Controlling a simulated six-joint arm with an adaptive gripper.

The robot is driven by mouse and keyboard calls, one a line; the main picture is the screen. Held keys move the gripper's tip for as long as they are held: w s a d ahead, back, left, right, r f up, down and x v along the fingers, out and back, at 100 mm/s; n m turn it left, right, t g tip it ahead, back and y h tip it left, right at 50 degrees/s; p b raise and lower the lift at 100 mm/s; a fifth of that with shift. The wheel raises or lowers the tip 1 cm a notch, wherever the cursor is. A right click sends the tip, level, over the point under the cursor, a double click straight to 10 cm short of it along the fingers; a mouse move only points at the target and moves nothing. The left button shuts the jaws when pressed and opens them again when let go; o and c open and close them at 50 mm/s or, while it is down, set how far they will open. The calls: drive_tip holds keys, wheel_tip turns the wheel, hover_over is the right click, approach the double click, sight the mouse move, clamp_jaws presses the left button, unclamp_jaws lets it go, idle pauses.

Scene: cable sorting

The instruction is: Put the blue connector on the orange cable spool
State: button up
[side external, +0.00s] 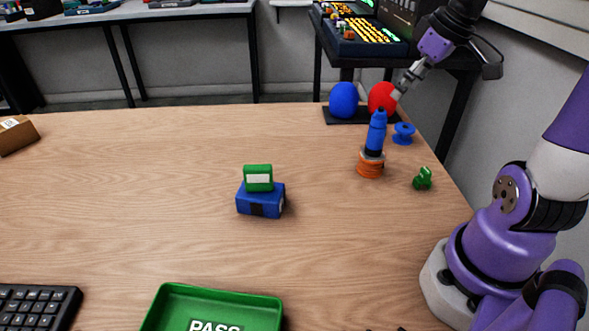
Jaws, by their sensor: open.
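The blue connector (376,131) stands upright on top of the orange cable spool (370,168), toward the right of the table. It has a dark band around its lower part. The spool sits flat on the wood. My gripper (397,95) is open and raised, just above and to the right of the connector's top in the picture. It appears apart from the connector, though its fingertips are small and hard to make out.
A blue spool (403,134) and a small green item (422,179) lie close by on the right. Blue (344,99) and red (382,97) balls stand behind. A green block (258,174) rests on a blue block (261,203). A green tray (172,303) is in front.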

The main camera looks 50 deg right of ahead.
drive_tip(key=s+a+f+t, duration=0.1)
drive_tip(key=s+a+f, duration=0.1)
drive_tip(key=a, duration=1.3)
drive_tip(key=shift+s+a, duration=0.2)
drive_tip(key=shift+s, duration=0.1)
drive_tip(key=shift+f, duration=0.1)
